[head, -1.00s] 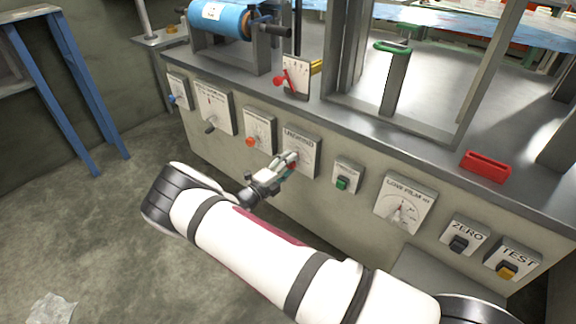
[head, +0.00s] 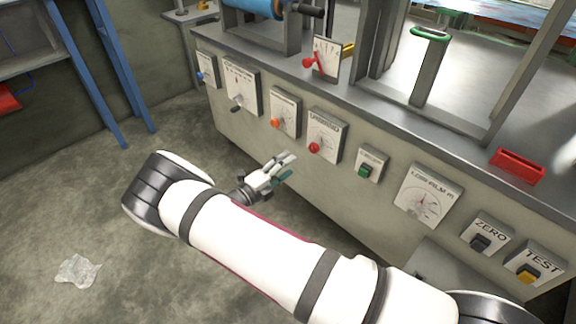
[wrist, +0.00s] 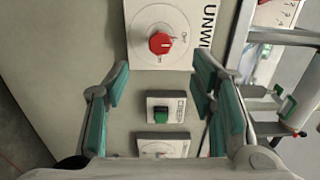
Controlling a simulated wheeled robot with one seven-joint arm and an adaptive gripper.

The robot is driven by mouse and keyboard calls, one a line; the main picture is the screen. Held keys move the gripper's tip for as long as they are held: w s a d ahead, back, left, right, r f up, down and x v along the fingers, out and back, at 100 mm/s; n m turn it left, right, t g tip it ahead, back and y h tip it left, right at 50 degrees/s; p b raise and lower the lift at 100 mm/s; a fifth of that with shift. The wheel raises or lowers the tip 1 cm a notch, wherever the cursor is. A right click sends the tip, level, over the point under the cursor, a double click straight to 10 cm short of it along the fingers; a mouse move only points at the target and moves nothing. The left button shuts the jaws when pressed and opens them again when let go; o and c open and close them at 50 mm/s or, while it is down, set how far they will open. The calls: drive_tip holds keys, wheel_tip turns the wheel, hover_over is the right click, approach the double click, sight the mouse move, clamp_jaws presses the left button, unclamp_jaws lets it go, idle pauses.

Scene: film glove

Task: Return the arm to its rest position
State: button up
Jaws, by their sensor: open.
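My gripper (head: 284,168) is open and empty in front of the machine's front panel in the head view. Its two teal-padded fingers stand apart in the wrist view (wrist: 160,88). The nearest control is the unwind panel with a red knob (head: 314,147), up and to the right of the fingertips, and the fingers are clear of it. The red knob (wrist: 161,43) also shows beyond the fingertips in the wrist view. My white arm stretches across the lower part of the head view.
The panel carries several other controls, among them a green switch (head: 364,171), a low film dial (head: 425,200), a zero switch (head: 481,242) and a test switch (head: 527,272). A blue stand (head: 100,65) is at left. A crumpled clear film (head: 78,271) lies on otherwise open floor.

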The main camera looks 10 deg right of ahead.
drive_tip(key=shift+r, duration=0.1)
drive_tip(key=s+d+r+m+g+y, duration=0.1)
drive_tip(key=s+d+r+m+g, duration=0.45)
drive_tip(key=r+m, duration=0.4)
drive_tip(key=s+d+r+m+g+y, duration=0.1)
drive_tip(key=s+d+r+m+g, duration=0.45)
drive_tip(key=r+m, duration=0.4)
drive_tip(key=s+d+r+m+g+y, duration=0.1)
drive_tip(key=s+d+r+m+y, duration=0.15)
drive_tip(key=s+r+m, duration=0.3)
drive_tip(key=s+d+r+m+g+y, duration=0.1)
drive_tip(key=s+r+m+y, duration=0.35)
drive_tip(key=s, duration=0.25)
drive_tip(key=s+a+r+m+t+y, duration=0.1)
drive_tip(key=s+a+r+m+y, duration=0.15)
drive_tip(key=s+m, duration=0.65)
drive_tip(key=s+a+r+m+t+y, duration=0.1)
drive_tip(key=s+a+m+t+y, duration=0.15)
drive_tip(key=s+m, duration=0.75)
drive_tip(key=s+r+n+t+p, duration=0.1)
drive_tip(key=r+n+p, duration=0.1)
drive_tip(key=r+p, duration=1.2)
drive_tip(key=s+d+r+n+t+p, duration=0.1)
drive_tip(key=s+r+n+t+p, duration=0.1)
drive_tip(key=r+p, duration=1.2)
wheel_tip(320, 180, up, 2)
drive_tip(key=shift+s+r+n+y, duration=0.15)
drive_tip(key=shift+s+n+y, duration=0.1)
drive_tip(key=shift+n+y, duration=0.05)
